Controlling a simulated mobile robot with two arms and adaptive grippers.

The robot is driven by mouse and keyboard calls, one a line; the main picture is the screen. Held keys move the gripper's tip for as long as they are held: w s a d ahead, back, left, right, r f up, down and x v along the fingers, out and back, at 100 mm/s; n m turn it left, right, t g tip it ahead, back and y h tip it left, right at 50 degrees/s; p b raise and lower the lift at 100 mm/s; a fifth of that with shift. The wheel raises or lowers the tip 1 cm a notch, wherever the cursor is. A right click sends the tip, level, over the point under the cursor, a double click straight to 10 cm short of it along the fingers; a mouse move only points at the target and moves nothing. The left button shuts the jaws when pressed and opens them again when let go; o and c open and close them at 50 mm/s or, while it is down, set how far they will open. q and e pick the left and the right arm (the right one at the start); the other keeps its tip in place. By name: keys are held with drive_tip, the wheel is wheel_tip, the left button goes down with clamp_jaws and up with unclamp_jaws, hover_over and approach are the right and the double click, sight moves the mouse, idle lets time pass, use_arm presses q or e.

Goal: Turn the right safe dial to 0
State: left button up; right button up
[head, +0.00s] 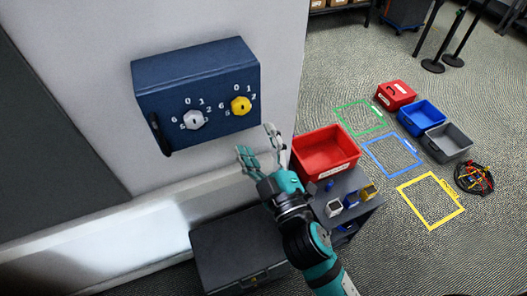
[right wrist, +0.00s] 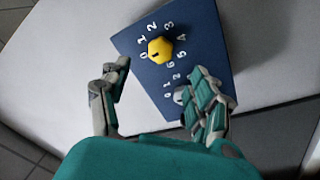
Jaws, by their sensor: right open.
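The blue safe (head: 165,83) hangs on the pale wall and carries two dials ringed with white numbers. The right dial (head: 241,105) is yellow; it also shows in the right wrist view (right wrist: 160,49) with a small dark mark, too small to read surely. The left dial (head: 194,119) is white and is partly hidden by a finger in the right wrist view. My right gripper (head: 257,141) is open and empty below the safe, apart from the yellow dial. In the right wrist view its fingers (right wrist: 159,75) spread on either side below the dial. My left gripper is out of view.
A dark handle (head: 159,134) sticks out at the safe's left. A red bin (head: 325,151) stands on a grey stand right of my right gripper. A dark box (head: 235,250) is below. Coloured bins and taped squares lie on the floor at right. The wall below the safe is bare.

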drive_tip(key=shift+v, duration=1.35)
wheel_tip(320, 180, down, 23)
drive_tip(key=w+m+g+h+b, duration=0.1)
drive_tip(key=g+b, duration=0.2)
drive_tip(key=g, duration=0.1)
drive_tip(key=s+d+f+m+g+h+b, duration=0.1)
drive_tip(key=s+d+f+m+g, duration=0.15)
drive_tip(key=f, duration=0.95)
drive_tip(key=s+d+f+m+g+h+b, duration=0.1)
drive_tip(key=s+d+f+g+b, duration=0.2)
drive_tip(key=f, duration=0.9)
drive_tip(key=s+d+f+m+g+h+b, duration=0.1)
drive_tip(key=s+d+f, duration=0.3)
drive_tip(key=s+f, duration=0.4)
drive_tip(key=s+d+f+m+g+h+b, duration=0.1)
drive_tip(key=s+d+f+m+g, duration=0.2)
drive_tip(key=s+f, duration=0.5)
drive_tip(key=s+d+f+m+g+h, duration=0.1)
drive_tip(key=s+d+f+g, duration=0.3)
drive_tip(key=s, duration=0.9)
drive_tip(key=d+f+m, duration=0.1)
drive_tip(key=d+f, duration=0.2)
drive_tip(key=f, duration=0.2)
drive_tip(key=shift+s+d+b, duration=0.25)
drive_tip(key=shift+b, duration=0.15)
